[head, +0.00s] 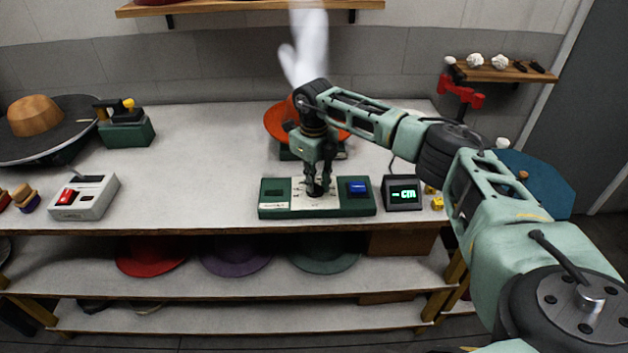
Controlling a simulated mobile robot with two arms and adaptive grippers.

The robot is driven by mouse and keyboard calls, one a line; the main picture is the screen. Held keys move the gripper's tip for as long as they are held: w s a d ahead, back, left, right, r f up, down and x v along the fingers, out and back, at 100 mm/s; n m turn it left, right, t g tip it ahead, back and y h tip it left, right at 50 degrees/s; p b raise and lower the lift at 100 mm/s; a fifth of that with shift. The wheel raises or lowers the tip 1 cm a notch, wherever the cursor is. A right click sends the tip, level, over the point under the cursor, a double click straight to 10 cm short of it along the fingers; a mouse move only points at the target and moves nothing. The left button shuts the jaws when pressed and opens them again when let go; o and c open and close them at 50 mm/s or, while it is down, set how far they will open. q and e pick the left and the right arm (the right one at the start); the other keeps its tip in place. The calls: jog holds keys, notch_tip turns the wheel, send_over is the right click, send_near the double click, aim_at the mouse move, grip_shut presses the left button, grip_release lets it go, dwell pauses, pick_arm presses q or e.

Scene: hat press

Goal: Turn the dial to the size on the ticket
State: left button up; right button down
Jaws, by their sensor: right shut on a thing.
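A green control panel (350,206) with a pale plate in its middle sits at the front of the table. My right gripper (316,192) points down over the pale plate and is shut on a small dark knob, which looks like the dial; the fingers hide most of it and its setting. A blue button (358,187) is on the panel's right part. A white label (274,206) is at its left end, too small to read; I cannot tell whether it is the ticket. A display (403,194) right of the panel reads "- cm" in green. My left gripper is not in view.
An orange hat (279,124) on a green press stands behind my right gripper, with white steam above. A grey box with a red switch (85,197) and a green device (126,129) stand on the left. The table between them is clear. Hats lie on the shelf below.

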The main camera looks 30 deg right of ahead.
jog(key=shift+w+r, duration=0.1)
jog(key=shift+r, duration=0.05)
jog(key=c, duration=1.7)
grip_release()
notch_tip(320, 180, up, 12)
jog(key=shift+f, duration=0.1)
